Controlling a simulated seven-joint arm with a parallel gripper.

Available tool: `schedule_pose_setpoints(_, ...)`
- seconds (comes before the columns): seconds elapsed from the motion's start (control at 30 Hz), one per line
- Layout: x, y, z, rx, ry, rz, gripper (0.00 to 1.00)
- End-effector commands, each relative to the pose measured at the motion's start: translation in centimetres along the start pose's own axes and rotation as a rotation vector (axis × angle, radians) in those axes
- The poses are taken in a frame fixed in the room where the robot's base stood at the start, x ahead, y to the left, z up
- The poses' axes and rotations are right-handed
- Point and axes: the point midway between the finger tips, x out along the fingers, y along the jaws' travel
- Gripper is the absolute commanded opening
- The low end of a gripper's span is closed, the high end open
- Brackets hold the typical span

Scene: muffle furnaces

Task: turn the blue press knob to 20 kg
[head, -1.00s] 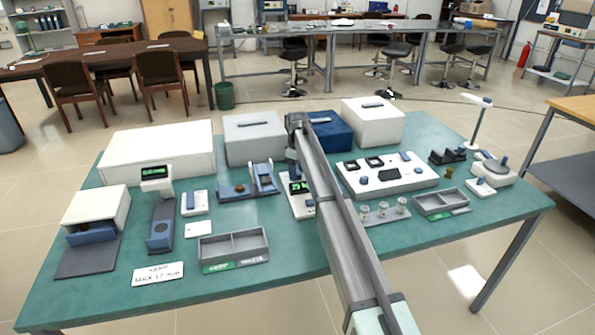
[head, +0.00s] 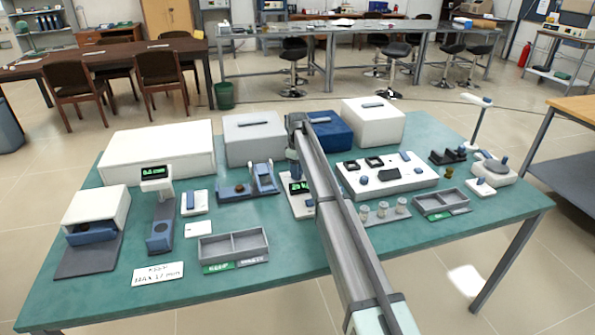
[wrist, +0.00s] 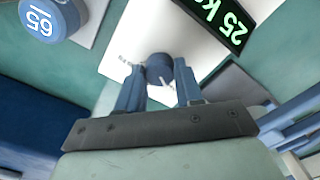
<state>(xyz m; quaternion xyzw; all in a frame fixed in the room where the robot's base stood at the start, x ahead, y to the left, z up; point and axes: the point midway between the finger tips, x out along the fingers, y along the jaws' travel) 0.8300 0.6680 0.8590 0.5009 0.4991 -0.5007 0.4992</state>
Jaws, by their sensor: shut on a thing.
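The blue press knob (wrist: 158,66) sits on a white panel (wrist: 125,45) in the wrist view. A dark display (wrist: 230,22) beside it reads 25 in green, with a cut-off unit. My gripper (wrist: 160,82) is shut on the knob, one blue finger on each side, with pale marks near the knob. In the head view, my gripper (head: 292,160) is over the white press base (head: 302,209), whose small display (head: 299,187) is partly behind my arm. The knob is hidden there.
A round blue part with a number (wrist: 46,20) lies at the wrist view's upper left. In the head view, a blue box (head: 332,138) and grey box (head: 253,140) stand behind, a cradle-like device (head: 262,180) to the left, and a white control panel (head: 400,180) to the right.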

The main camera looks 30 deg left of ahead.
Motion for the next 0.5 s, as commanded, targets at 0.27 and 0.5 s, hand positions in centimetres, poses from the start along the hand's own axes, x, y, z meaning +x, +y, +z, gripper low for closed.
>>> schedule_pose_setpoints(0.27,-0.01,-0.02,0.00,0.084,0.000,-0.001,0.05)
schedule_pose_setpoints(0.5,-0.02,-0.02,0.01,0.266,0.000,-0.001,0.05)
